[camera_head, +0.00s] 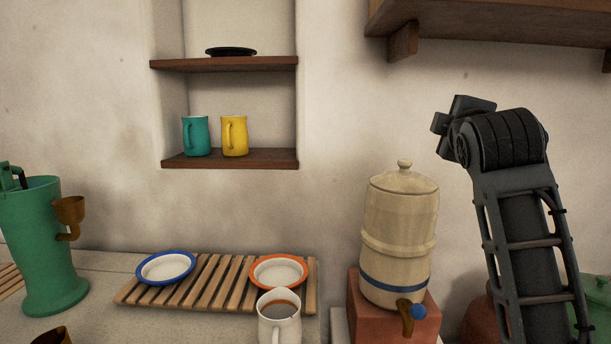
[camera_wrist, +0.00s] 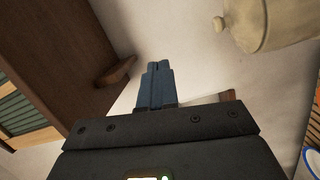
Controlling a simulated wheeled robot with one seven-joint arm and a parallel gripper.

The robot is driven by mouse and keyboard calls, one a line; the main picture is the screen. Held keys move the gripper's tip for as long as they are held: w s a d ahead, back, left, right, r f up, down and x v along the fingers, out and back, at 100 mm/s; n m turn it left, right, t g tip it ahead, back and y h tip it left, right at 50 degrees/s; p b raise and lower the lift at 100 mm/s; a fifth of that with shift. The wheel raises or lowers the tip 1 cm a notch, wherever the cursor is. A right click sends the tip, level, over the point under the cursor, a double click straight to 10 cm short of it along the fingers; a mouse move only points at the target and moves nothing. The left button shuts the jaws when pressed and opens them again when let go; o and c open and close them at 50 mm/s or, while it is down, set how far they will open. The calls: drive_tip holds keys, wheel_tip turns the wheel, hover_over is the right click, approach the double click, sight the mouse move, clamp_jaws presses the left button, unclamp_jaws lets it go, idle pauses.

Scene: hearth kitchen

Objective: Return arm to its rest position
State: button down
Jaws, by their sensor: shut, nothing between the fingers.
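My arm (camera_head: 522,225) rises at the right of the head view, in front of the wall and to the right of the cream dispenser. It bends at the top, with a dark block pointing left. I cannot make out the fingertips there. In the wrist view my gripper (camera_wrist: 155,72) shows as two blue-grey fingers pressed together, with nothing between them. The fingers are apart from everything around them.
The cream dispenser (camera_head: 398,232) stands on a red block (camera_head: 366,322). A wooden shelf (camera_head: 500,22) overhangs at the top right. A slatted rack (camera_head: 216,284) holds two plates, near a white mug (camera_head: 279,325). Wall niche mugs include a yellow mug (camera_head: 236,136).

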drive_tip(key=s+a+f+m+y, duration=0.1)
drive_tip(key=s+f, duration=0.3)
drive_tip(key=f, duration=0.6)
drive_tip(key=s+a+f+m+y, duration=0.15)
drive_tip(key=s+f, duration=0.25)
drive_tip(key=f, duration=0.7)
drive_tip(key=s+a+f+m+g, duration=0.1)
drive_tip(key=s+a+f+m, duration=0.15)
drive_tip(key=s+f, duration=1.1)
drive_tip(key=s+f+m+g+y, duration=0.1)
drive_tip(key=s+f+m, duration=0.1)
drive_tip(key=s, duration=0.8)
drive_tip(key=s+f+m, duration=0.2)
drive_tip(key=s+f, duration=0.1)
drive_tip(key=s, duration=0.6)
drive_tip(key=s+r+m, duration=0.2)
drive_tip(key=s, duration=0.6)
drive_tip(key=s+r+m+g, duration=0.1)
drive_tip(key=s+r, duration=0.1)
drive_tip(key=s, duration=0.7)
drive_tip(key=shift+s+d+r+m, duration=0.2)
drive_tip(key=shift+d+r+m, duration=0.1)
drive_tip(key=shift+d+m, duration=0.1)
drive_tip(key=shift+y, duration=0.25)
